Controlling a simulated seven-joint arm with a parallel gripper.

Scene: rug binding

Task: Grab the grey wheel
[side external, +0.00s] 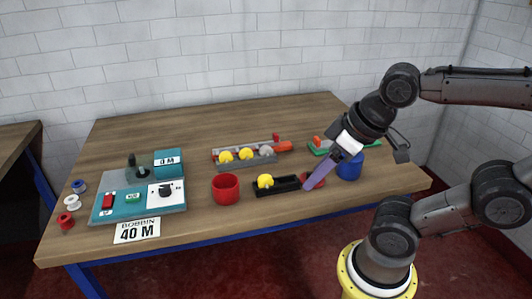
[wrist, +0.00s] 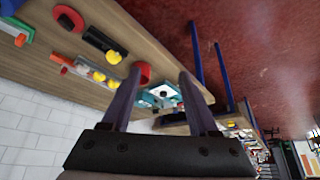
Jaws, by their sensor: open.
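The grey wheel (side external: 265,150) sits in a grey rack (side external: 232,164), at the right of two yellow wheels (side external: 246,153). My gripper (side external: 314,172) has purple fingers and is at the table's right part, to the right of and nearer the front than the grey wheel. In the wrist view the fingers (wrist: 160,76) are apart with nothing held between them.
A black tray (side external: 287,184) with a yellow wheel, a red cup (side external: 225,187) and a blue cup (side external: 349,168) stand near the front. A red piece (side external: 317,181) lies by my fingertips. A green tray (side external: 320,149) is behind. A teal machine (side external: 137,190) and several spools are at left.

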